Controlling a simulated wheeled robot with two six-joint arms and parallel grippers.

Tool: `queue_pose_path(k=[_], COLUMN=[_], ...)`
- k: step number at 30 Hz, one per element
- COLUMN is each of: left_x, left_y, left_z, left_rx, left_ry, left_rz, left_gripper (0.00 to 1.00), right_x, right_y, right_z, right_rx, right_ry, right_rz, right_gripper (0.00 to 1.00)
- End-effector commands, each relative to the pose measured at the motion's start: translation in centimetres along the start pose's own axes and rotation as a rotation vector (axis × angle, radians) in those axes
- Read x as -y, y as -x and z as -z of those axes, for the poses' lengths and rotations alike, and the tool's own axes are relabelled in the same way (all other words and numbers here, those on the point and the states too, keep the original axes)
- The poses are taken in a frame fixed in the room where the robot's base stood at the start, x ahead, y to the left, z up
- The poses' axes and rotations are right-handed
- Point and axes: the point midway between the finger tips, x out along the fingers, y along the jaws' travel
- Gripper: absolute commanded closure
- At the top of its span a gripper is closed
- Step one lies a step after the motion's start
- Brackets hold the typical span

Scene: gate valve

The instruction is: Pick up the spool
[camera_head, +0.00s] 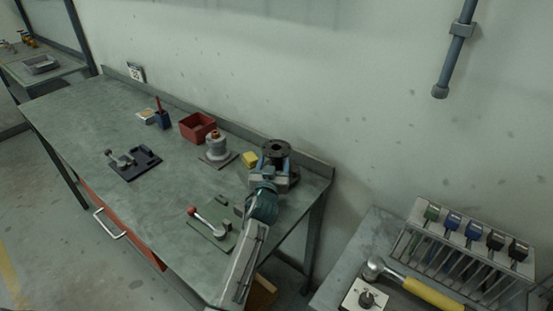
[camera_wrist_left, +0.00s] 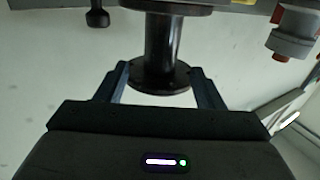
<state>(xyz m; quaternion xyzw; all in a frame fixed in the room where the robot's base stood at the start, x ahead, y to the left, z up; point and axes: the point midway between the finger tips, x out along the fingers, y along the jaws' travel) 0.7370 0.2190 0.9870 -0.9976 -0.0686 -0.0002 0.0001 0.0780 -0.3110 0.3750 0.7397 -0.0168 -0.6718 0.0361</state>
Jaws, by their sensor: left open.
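The spool (camera_head: 277,149) is dark, with a round flange at each end, and stands upright near the back right end of the workbench. In the left wrist view the spool (camera_wrist_left: 160,45) fills the space ahead of my gripper, which looks upside down there. My left gripper (camera_head: 273,168) is at the spool, its lower part hidden by the gripper and arm. In the wrist view the two fingers of the left gripper (camera_wrist_left: 160,72) are apart, one on each side of the spool. Contact cannot be told. My right gripper is not in view.
A yellow block (camera_head: 249,159) and a grey valve body (camera_head: 216,146) on a plate stand left of the spool. A red-knobbed lever fixture (camera_head: 207,222) lies in front. The wall is close behind the bench (camera_head: 95,130).

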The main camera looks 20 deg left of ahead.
Motion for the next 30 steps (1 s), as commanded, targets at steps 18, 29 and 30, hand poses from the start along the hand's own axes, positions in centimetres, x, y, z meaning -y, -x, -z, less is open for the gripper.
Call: queue_pose_path(k=[18,29,30], left_x=[0.1,0.1,0.1], left_y=[-5.5,-5.4,-5.4], left_z=[0.0,0.0,0.0], left_rx=[0.000,0.000,0.000], left_ry=[0.000,0.000,0.000], left_rz=[0.000,0.000,0.000], left_gripper=[0.38,0.81,0.89], right_x=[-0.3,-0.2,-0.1], right_y=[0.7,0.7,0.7], right_z=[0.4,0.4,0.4], right_rx=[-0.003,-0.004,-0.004], right_ry=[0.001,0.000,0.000], right_rz=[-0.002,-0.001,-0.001], right_gripper=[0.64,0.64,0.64])
